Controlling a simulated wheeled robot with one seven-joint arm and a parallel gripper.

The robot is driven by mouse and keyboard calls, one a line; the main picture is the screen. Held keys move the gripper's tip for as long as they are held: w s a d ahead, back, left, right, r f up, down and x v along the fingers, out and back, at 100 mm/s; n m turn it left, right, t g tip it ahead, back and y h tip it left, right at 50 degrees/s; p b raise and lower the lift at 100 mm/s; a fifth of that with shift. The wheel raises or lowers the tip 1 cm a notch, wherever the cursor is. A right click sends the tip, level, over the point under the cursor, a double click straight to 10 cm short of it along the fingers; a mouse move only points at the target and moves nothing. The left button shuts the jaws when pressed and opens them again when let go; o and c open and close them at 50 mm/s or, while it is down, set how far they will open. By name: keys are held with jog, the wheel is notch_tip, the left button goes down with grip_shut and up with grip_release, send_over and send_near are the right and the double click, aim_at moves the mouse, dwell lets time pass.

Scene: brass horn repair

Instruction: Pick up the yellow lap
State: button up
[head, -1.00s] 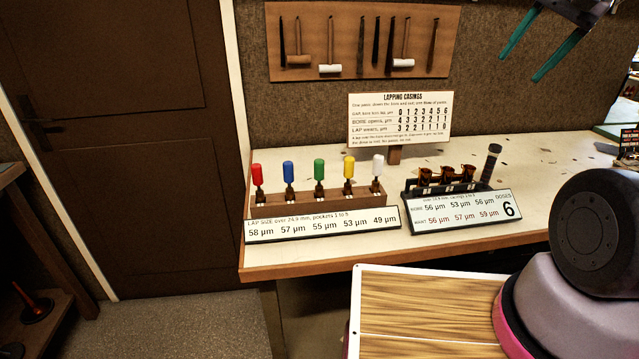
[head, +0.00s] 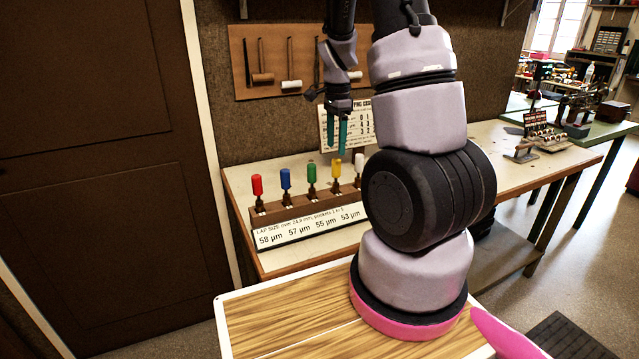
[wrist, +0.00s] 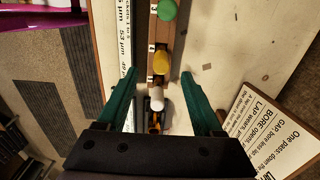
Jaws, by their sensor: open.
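The yellow lap (head: 336,169) stands upright in the wooden rack (head: 272,215) on the bench, between the green lap (head: 311,174) and the white lap (head: 359,164). In the wrist view the yellow lap (wrist: 161,60) shows from above, beyond the fingertips. My gripper (head: 337,151) is open with teal fingers pointing down, above the rack and apart from the laps. In the wrist view my gripper (wrist: 164,75) has the white lap (wrist: 156,98) showing between its fingers, lower down; nothing is held.
The red lap (head: 257,186) and blue lap (head: 286,181) stand at the rack's left end. A size label (head: 300,229) lies along the rack's front. A lapping sign (head: 326,127) stands behind the gripper. My arm hides the bench's middle.

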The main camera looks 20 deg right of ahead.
aim_at(336, 170)
notch_tip(336, 170, down, 4)
jog(key=shift+a+r, duration=0.1)
jog(key=f, duration=0.5)
jog(key=shift+w+d+f, duration=0.15)
jog(key=shift+d+f, duration=0.15)
grip_shut()
